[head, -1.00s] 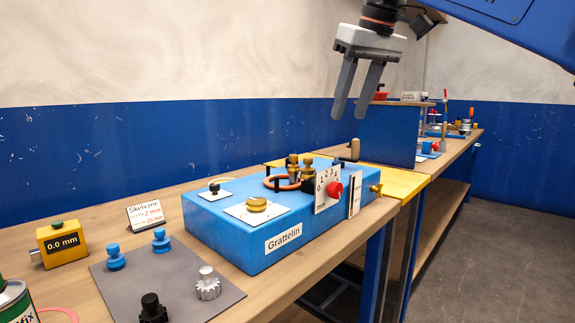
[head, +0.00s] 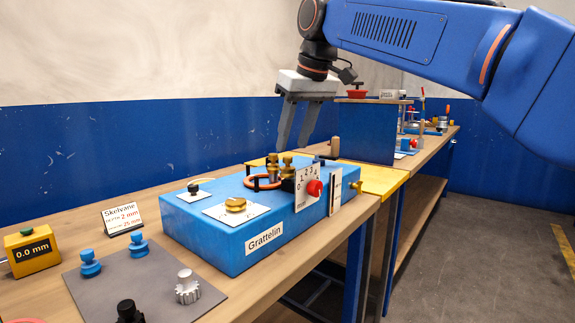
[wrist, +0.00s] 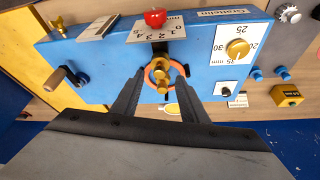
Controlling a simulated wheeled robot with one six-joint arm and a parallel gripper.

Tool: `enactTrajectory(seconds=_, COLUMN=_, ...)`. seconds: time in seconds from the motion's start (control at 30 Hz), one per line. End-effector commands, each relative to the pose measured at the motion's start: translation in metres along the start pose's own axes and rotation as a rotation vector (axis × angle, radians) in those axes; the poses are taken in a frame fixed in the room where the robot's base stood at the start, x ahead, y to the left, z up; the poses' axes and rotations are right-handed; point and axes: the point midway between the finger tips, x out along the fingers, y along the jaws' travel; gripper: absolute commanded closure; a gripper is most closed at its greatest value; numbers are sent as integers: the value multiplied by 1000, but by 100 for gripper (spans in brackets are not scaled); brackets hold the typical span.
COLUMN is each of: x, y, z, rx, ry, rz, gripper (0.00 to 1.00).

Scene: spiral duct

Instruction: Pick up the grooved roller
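On a grey mat (head: 196,305) at the lower left of the head view stand a grey-white toothed piece (head: 187,287), a black piece (head: 129,312) cut by the frame edge, and two blue waisted pieces (head: 90,263) (head: 138,245). I cannot tell surely which is the grooved roller; the toothed piece has clear grooves down its side. It seems to show at the upper right of the wrist view (wrist: 289,14). My gripper (head: 294,143) is open and empty, pointing down above the blue Grattelin machine (head: 225,243), well apart from the mat. The wrist view shows its two fingers (wrist: 157,88) spread.
The machine carries brass posts in an orange ring (head: 262,182), a red knob (head: 315,188), a number plate and a brass dial (head: 236,205). A yellow 0.0 mm gauge (head: 32,252) and a Skelvane card (head: 122,218) stand at the left. A blue panel (head: 366,132) rises behind.

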Motion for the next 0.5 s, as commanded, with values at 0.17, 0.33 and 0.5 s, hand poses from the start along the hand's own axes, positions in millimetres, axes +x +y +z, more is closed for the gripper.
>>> enactTrajectory(seconds=0.17, x=10, y=0, z=0, rx=0, ry=0, rz=0, gripper=60)
enactTrajectory(seconds=0.33, x=27, y=0, z=-1, rx=0, ry=-3, rz=0, gripper=60)
enactTrajectory(seconds=0.5, x=50, y=1, z=-2, rx=0, ry=-1, rz=0, gripper=60)
